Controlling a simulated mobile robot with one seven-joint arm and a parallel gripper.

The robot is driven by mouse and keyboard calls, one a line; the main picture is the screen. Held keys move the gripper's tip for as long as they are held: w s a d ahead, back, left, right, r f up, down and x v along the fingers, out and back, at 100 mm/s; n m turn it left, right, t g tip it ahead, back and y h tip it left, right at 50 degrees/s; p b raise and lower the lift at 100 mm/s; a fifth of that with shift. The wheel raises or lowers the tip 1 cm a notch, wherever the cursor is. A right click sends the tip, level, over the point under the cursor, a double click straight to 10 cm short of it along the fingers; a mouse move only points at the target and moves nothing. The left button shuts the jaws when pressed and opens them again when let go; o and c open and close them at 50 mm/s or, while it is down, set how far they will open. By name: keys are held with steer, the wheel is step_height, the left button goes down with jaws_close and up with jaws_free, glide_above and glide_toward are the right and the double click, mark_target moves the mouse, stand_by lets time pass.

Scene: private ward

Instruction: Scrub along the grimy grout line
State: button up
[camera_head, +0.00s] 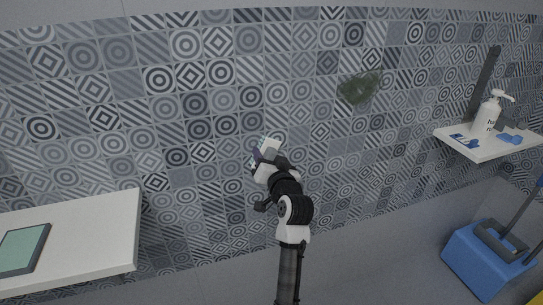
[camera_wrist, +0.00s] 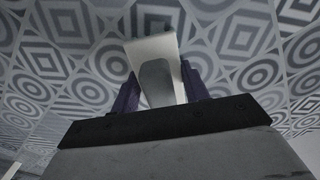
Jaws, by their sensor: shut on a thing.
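My gripper (camera_head: 262,157) is in front of the patterned tile wall, near the middle of the head view. It is shut on a pale scrubbing tool (camera_head: 270,144), whose exact kind I cannot tell. In the wrist view the pale tool (camera_wrist: 152,47) stands between the purple fingers of my gripper (camera_wrist: 160,88), with tiles behind it. Whether it touches the wall is not clear. A dark green grimy patch (camera_head: 359,89) is on the tiles, up and right of my gripper and apart from it. A distinct grout line under the grime is too small to make out.
A white shelf (camera_head: 490,147) at the right holds a white pump bottle (camera_head: 487,116) and blue items (camera_head: 509,138). A white table (camera_head: 95,237) with a green-topped tray (camera_head: 22,250) is at lower left. A blue bucket (camera_head: 475,268) stands at lower right.

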steer(key=shift+s+a+f, duration=0.1)
steer(key=shift+a+f, duration=0.05)
steer(key=shift+a, duration=0.15)
steer(key=shift+s+d, duration=0.25)
steer(key=shift+s, duration=0.4)
steer(key=shift+v, duration=2.2)
steer(key=shift+d, duration=0.15)
steer(key=v, duration=0.3)
